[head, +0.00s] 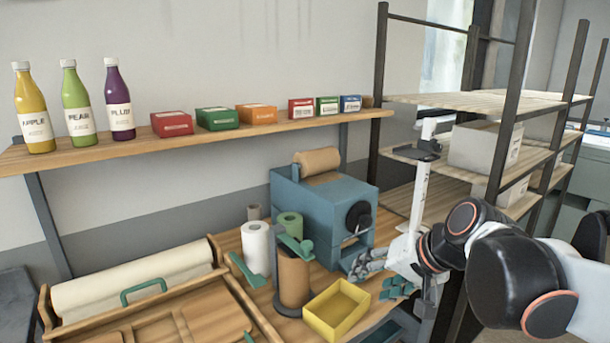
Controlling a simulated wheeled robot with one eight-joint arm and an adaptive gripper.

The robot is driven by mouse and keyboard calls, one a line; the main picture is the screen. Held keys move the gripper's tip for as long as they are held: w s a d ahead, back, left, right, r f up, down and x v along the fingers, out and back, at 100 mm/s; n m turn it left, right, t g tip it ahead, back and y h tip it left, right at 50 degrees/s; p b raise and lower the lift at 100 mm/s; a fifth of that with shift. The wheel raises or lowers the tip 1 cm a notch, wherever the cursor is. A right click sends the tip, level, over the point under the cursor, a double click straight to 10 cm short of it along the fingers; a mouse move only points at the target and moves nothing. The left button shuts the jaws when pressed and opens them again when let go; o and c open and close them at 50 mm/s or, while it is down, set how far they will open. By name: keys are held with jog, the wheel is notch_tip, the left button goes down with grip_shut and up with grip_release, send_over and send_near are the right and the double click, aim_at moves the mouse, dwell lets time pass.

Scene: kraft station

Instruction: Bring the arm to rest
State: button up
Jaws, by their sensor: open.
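My gripper (382,278) is at the right end of the workbench in the head view. Its teal-tipped fingers are spread open and nothing shows between them. It is beside the yellow open box (337,310), just to the box's upper right, and in front of the blue machine (335,200). I cannot tell whether a finger touches the bench or the machine. My arm reaches in from the right edge of the view, bent, with its black and white links in front of the shelving.
A brown roll (293,278) on a stand and a white roll (256,248) stand left of the box. A wooden tray (225,290) fills the bench's left. Bottles and small boxes line the wall shelf (200,133). A metal-framed rack (480,102) stands behind my arm.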

jog(key=s+d+f+n+h, duration=0.2)
jog(key=s+d+f, duration=0.1)
jog(key=s, duration=0.4)
jog(key=s+d+f+n+h+b, duration=0.1)
jog(key=s+d+f+h, duration=0.2)
jog(key=s, duration=0.5)
jog(key=shift+d+f+n+t, duration=0.3)
jog(key=shift+f+n, duration=0.1)
